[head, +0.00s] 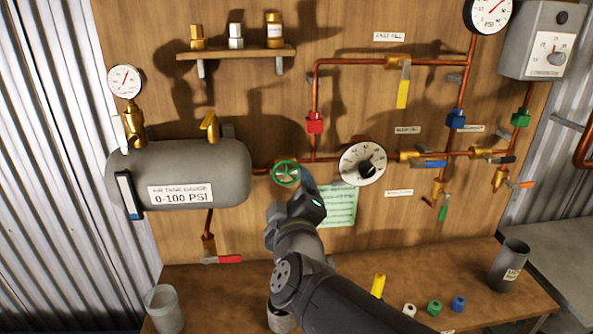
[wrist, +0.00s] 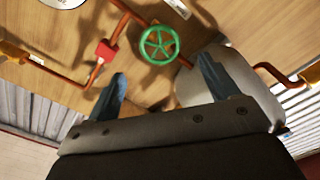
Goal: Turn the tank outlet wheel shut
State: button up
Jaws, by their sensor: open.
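The tank outlet wheel (head: 286,173) is a small green spoked handwheel on the copper pipe just right of the grey tank (head: 180,178). In the wrist view the green wheel (wrist: 159,45) lies ahead of my gripper, between the lines of its two fingers. My gripper (wrist: 162,88) is open, with a blue-grey finger on each side and nothing between them. In the head view my gripper (head: 304,184) is just right of and below the wheel and partly covers the pipe there. The fingers appear apart from the wheel; the exact gap cannot be told.
A white dial (head: 362,163) and a green paper sheet (head: 338,206) are close on the right of my gripper. A red fitting (head: 315,122) sits on the pipe above. A yellow lever (head: 403,87) is at upper right. The bench (head: 450,285) below holds small coloured caps and a dark cup (head: 509,265).

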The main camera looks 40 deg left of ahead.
aim_at(286, 173)
jog(key=x, duration=0.9)
jog(key=shift+w+a, duration=0.15)
jog(key=shift+a, duration=0.05)
jog(key=c, duration=1)
jog(key=shift+o, duration=0.2)
